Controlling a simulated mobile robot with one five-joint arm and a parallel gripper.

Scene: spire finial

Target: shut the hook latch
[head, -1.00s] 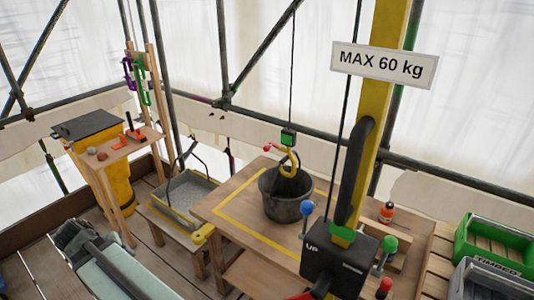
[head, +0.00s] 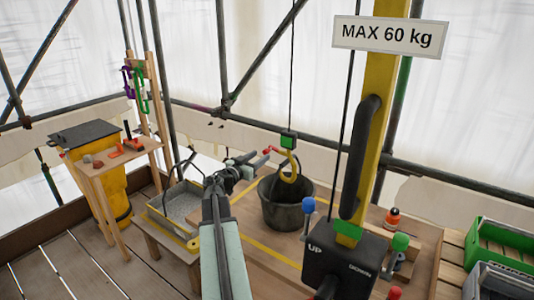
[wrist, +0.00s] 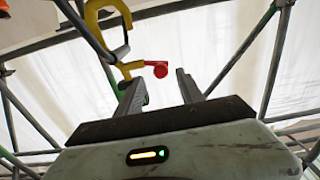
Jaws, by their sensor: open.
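The yellow hook (head: 292,170) hangs from a green block (head: 288,140) on a cable, over the black bucket (head: 283,205). Its latch lever ends in a red knob (head: 267,150), sticking out on the hook's left side. In the wrist view the hook (wrist: 100,20) is at upper left, and the red knob (wrist: 160,70) shows beyond and between my fingertips. My gripper (head: 257,159) is open and empty, just left of the knob; in the wrist view the open fingers (wrist: 156,84) appear apart from it. Whether the hook holds the bucket's handle is unclear.
The yellow post with its control box (head: 345,262) stands at front right. A grey tray (head: 185,205) sits on a low bench at left. An orange bottle (head: 392,217) and a green crate (head: 505,245) are at right. A small wooden table (head: 105,160) stands far left.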

